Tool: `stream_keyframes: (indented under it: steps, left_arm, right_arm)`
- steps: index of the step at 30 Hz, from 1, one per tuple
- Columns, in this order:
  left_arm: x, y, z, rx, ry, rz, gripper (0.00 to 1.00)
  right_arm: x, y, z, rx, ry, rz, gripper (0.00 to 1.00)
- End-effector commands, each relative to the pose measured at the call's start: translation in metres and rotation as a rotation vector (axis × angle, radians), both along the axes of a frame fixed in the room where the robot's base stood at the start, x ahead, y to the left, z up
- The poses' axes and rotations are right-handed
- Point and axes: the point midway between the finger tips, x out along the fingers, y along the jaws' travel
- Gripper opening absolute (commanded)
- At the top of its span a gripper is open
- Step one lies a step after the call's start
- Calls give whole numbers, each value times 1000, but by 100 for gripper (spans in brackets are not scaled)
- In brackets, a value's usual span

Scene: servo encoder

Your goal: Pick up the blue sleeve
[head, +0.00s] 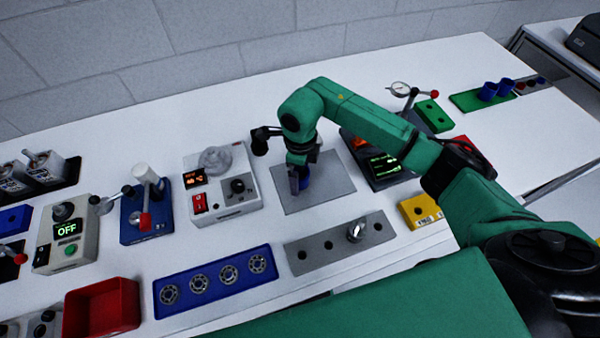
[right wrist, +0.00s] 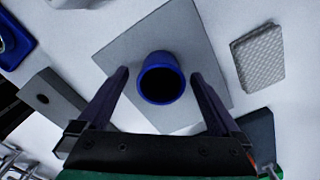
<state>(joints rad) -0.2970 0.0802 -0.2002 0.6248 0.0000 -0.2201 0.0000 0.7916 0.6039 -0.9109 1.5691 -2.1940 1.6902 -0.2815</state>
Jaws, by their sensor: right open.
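A blue sleeve (right wrist: 163,96) with a dark round opening stands on a grey square plate (right wrist: 120,60) in the right wrist view. My right gripper (head: 297,185) is over the same plate (head: 335,187) in the head view, pointing down. Its two dark fingers are open, one on each side of the sleeve, with gaps visible between them and it. In the head view the gripper largely hides this sleeve. Two more blue sleeves (head: 488,91) stand on a green tray (head: 468,102) at the far right. My left gripper is not in view.
A grey device with a red switch (head: 222,185) stands left of the plate, and a dark display unit (head: 385,165) to its right. In front are a grey holed block (head: 322,250) and a blue tray of bearings (head: 180,299). A yellow block (head: 420,211) is nearby.

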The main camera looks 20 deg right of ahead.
Motion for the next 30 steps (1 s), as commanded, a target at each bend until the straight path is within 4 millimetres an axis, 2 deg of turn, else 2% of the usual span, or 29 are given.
stream_keyframes:
  steps: [2,6,9,17,22,26,30]
  left_arm:
    - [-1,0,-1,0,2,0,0]
    - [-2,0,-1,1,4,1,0]
    - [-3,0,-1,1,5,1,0]
    - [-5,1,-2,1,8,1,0]
    - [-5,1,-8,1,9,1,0]
    - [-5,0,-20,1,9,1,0]
    - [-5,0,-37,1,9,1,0]
  right_arm:
    - [0,0,0,0,0,0,100]
    - [0,0,0,1,1,0,46]
    - [0,0,0,1,1,0,13]
    - [0,0,1,1,1,0,13]
    - [1,0,15,1,-3,1,13]
    - [2,0,45,1,-8,1,13]
    - [2,1,100,2,-11,2,13]
